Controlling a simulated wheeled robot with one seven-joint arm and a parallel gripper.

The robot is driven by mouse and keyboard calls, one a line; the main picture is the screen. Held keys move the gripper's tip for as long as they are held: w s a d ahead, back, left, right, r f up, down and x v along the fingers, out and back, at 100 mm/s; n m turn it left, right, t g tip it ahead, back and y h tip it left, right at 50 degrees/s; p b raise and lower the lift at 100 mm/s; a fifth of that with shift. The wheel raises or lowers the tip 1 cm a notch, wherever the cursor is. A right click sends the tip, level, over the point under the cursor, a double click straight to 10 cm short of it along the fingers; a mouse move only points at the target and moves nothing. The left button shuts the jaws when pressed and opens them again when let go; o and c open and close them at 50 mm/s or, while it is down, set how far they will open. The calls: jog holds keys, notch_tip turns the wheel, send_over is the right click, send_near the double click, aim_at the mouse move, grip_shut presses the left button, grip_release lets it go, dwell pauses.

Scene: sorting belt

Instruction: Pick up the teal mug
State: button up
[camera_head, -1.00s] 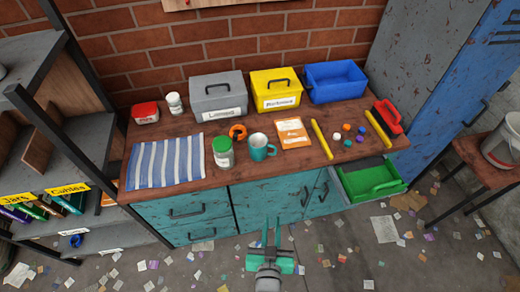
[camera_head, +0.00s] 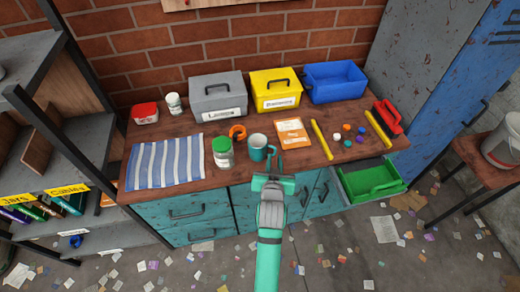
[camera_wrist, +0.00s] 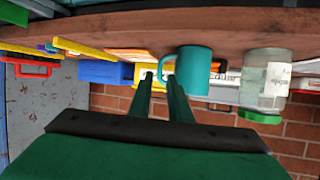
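The teal mug (camera_head: 257,147) stands upright near the front edge of the wooden worktop, with its handle toward the right. In the wrist view, which is upside down, the mug (camera_wrist: 197,70) is just beyond my fingertips, offset to the right, with its handle in line with the gap. My gripper (camera_head: 273,157) is at the worktop's front edge, just in front and right of the mug. It is open and empty, its two fingers apart in the wrist view (camera_wrist: 161,82). Whether a fingertip touches the handle cannot be told.
A green-lidded jar (camera_head: 222,153) stands close left of the mug. An orange ring-like item (camera_head: 237,132) lies behind it. An orange packet (camera_head: 293,134) and a yellow bar (camera_head: 321,140) lie right. Grey (camera_head: 219,92), yellow (camera_head: 276,87) and blue (camera_head: 335,80) bins line the back.

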aim_at(275, 152)
jog(key=shift+x, duration=3.65)
jog(key=shift+s, duration=0.1)
grip_shut()
